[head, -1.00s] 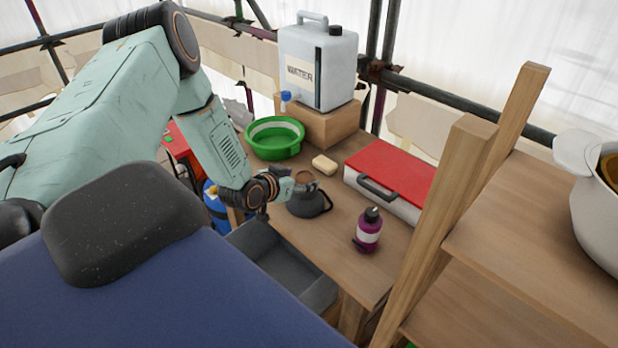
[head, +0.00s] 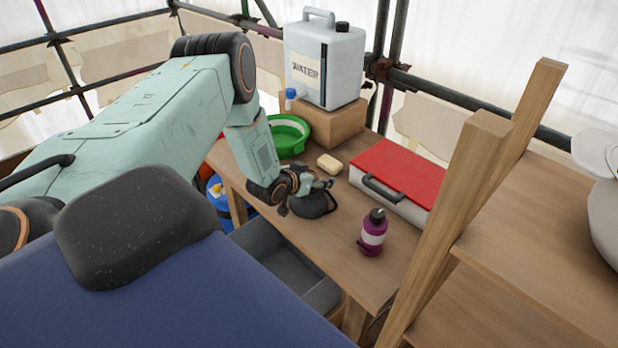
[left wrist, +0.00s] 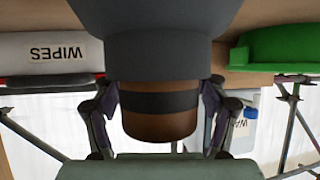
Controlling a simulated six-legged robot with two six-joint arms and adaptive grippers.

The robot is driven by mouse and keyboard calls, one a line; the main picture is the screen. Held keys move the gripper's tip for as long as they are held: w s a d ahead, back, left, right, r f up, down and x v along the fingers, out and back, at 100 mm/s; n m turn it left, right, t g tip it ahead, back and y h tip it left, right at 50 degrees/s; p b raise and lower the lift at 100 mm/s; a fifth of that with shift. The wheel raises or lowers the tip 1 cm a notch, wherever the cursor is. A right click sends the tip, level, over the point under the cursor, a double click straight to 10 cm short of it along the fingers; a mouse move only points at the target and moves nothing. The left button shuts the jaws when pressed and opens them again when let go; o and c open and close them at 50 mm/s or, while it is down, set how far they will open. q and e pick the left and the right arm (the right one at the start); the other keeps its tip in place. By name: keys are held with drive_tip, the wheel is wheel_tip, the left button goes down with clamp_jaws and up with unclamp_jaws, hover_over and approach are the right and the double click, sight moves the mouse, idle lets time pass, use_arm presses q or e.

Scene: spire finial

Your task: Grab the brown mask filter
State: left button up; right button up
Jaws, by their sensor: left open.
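The dark grey mask (head: 316,206) sits on the wooden workbench (head: 335,250), partly behind my left gripper (head: 318,184). In the left wrist view the mask body (left wrist: 158,55) fills the upper middle. Its brown filter (left wrist: 158,127), with a black band, stands out from the body between the two fingers of my left gripper (left wrist: 158,98). The fingers are open, one on each side of the filter. I cannot tell whether either finger touches it. In the head view the filter is hidden by the gripper. My right gripper is not in view.
A soap bar (head: 329,164), green basin (head: 287,136) and water container (head: 325,65) on a wooden block stand behind. A red-lidded case (head: 400,172) and purple bottle (head: 373,232) are to the right. An open grey drawer (head: 285,262) is in front.

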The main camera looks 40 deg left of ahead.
use_arm(q)
drive_tip(key=shift+s+d+r, duration=0.15)
drive_tip(key=shift+s+r, duration=0.1)
drive_tip(key=shift+r, duration=0.05)
drive_tip(key=shift+c, duration=0.6)
drive_tip(key=shift+w+a+f, duration=0.2)
drive_tip(key=shift+w+f, duration=0.05)
drive_tip(key=c, duration=0.6)
drive_tip(key=shift+s+d+r, duration=0.15)
drive_tip(key=shift+s+r, duration=0.05)
drive_tip(key=c, duration=0.4)
drive_tip(key=shift+c, duration=0.8)
drive_tip(key=shift+w+f, duration=0.1)
drive_tip(key=shift+f, duration=0.05)
drive_tip(key=shift+c, duration=0.2)
drive_tip(key=shift+c, duration=0.4)
